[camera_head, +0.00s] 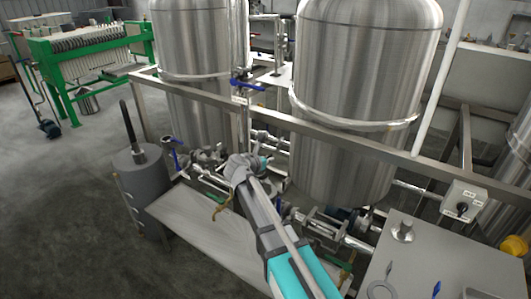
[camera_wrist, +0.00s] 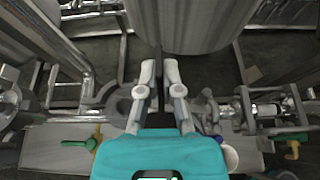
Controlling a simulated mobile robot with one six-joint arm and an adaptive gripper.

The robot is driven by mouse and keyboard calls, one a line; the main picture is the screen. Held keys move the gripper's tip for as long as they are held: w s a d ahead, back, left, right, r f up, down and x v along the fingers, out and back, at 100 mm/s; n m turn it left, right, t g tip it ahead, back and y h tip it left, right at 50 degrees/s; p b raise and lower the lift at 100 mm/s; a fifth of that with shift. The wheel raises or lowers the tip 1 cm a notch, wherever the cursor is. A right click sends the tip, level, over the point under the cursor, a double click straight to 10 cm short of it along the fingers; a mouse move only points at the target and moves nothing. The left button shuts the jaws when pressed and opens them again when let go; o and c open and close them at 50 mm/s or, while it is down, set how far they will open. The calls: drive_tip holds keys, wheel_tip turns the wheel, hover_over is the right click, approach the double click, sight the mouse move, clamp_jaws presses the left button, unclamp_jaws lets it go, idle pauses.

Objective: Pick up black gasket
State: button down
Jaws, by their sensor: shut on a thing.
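My gripper (camera_wrist: 159,72) shows in the wrist view with its two pale fingers close together, pointing at the foot of a steel tank. A thin dark strip between the fingers looks like the black gasket (camera_wrist: 160,90) seen edge-on; most of it is hidden by the fingers. In the head view my arm reaches out to the pipework between the two tanks, and its wrist hides the fingers and what they hold. No other black gasket can be made out.
Two steel tanks (camera_head: 356,95) (camera_head: 192,40) stand behind a frame rail (camera_head: 330,137). Pipes and valves crowd the space below. A bench (camera_head: 440,262) at front right bears a grey ring (camera_head: 380,290) and small parts. Open floor (camera_head: 60,200) lies at left.

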drive_tip(key=shift+s+d+r+p, duration=0.1)
drive_tip(key=shift+s+r+p, duration=0.15)
drive_tip(key=shift+s, duration=0.45)
drive_tip(key=shift+s+d+r+p, duration=0.2)
drive_tip(key=shift+s+r, duration=0.15)
drive_tip(key=shift+s, duration=0.3)
drive_tip(key=shift+s+d+r+p, duration=0.1)
drive_tip(key=shift+s+r+p, duration=0.15)
drive_tip(key=shift+s, duration=0.45)
